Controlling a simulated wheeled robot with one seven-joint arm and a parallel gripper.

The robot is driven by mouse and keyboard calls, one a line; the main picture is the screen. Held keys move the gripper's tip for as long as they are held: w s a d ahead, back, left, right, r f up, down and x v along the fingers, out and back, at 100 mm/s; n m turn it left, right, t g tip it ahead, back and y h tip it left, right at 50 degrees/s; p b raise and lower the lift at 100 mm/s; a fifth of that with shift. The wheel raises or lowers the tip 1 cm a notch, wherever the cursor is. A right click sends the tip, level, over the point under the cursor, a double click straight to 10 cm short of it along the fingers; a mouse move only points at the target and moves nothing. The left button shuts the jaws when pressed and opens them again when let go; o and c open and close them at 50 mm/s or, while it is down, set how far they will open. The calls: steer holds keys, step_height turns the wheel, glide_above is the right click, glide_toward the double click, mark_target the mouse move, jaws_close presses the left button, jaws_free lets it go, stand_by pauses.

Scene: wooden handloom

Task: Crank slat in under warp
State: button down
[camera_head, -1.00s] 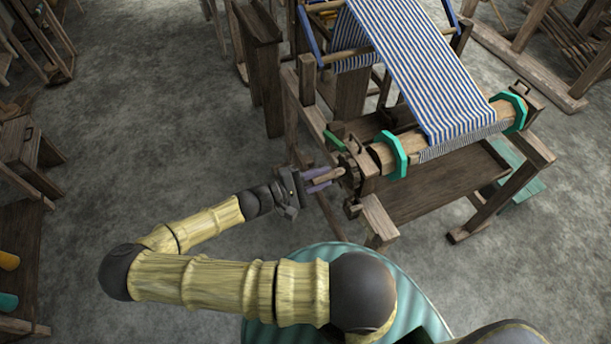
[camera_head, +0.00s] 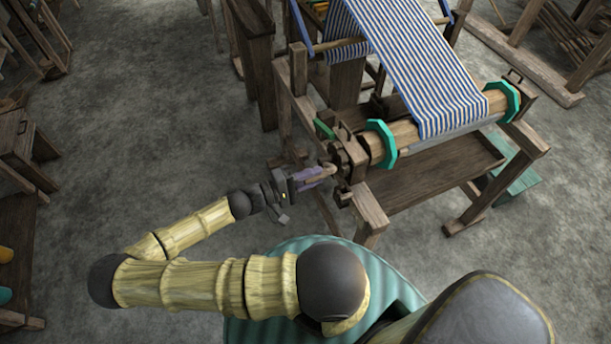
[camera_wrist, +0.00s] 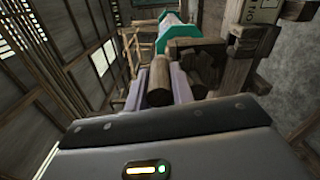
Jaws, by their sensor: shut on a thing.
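The wooden handloom stands at the upper right of the head view. Its striped blue and white warp (camera_head: 408,66) runs down to a pale wooden roller (camera_head: 403,133) with a teal ring at each end. A crank handle (camera_wrist: 159,80) sticks out at the roller's left end. My gripper (camera_head: 316,174) is shut on the crank handle, its purple fingers on both sides of it. In the wrist view the handle's round wooden grip lies between the fingers. I cannot make out a separate slat under the warp.
A wooden tray (camera_head: 430,176) lies below the roller within the loom frame. The floor (camera_head: 130,140) at left is open.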

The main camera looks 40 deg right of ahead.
steer(key=shift+f, duration=0.15)
steer(key=c, duration=1.2)
jaws_free()
steer(key=b+v, duration=0.3)
steer(key=v, duration=1.4)
steer(key=shift+a, duration=0.2)
